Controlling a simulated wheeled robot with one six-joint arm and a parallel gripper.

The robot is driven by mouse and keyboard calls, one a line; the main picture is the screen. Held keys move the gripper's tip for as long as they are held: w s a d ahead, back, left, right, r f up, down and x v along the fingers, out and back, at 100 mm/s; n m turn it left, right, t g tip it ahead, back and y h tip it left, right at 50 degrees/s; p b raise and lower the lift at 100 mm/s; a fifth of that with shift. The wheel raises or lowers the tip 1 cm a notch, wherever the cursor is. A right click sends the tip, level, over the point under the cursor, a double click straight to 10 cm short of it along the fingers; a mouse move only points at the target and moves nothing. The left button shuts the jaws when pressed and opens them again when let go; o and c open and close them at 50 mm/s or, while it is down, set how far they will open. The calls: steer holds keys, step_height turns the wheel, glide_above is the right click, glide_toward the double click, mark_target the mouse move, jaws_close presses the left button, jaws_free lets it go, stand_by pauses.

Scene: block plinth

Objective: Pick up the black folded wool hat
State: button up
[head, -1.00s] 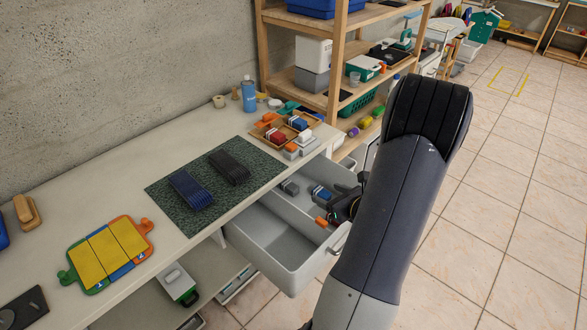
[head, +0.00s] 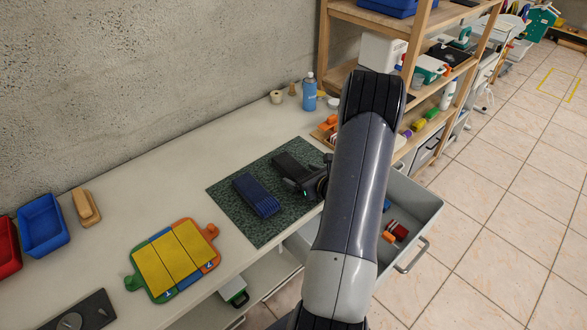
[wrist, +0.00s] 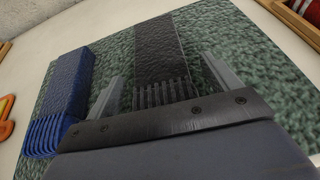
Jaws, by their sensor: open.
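The black folded wool hat (head: 288,165) lies flat on the dark green speckled mat (head: 235,206), its ribbed end towards my gripper. In the wrist view the black hat (wrist: 163,48) lies in the middle, between the two fingers. My gripper (wrist: 162,80) is open, one finger on each side of the hat, with a gap on both sides. In the head view my gripper (head: 303,186) is at the hat's near end, partly hidden by my arm. A similar dark blue folded hat (head: 257,195) lies to the left; in the wrist view it (wrist: 69,85) is beside the left finger.
A grey drawer (head: 418,212) with small blocks stands open below the counter at right. A yellow-panelled board (head: 173,262), a blue bin (head: 42,226) and a wooden block (head: 86,207) are at left. A blue bottle (head: 310,92) stands behind.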

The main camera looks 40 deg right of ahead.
steer(key=shift+w+f, duration=0.25)
steer(key=shift+w, duration=0.35)
steer(key=shift+c, duration=0.3)
steer(key=c, duration=1.1)
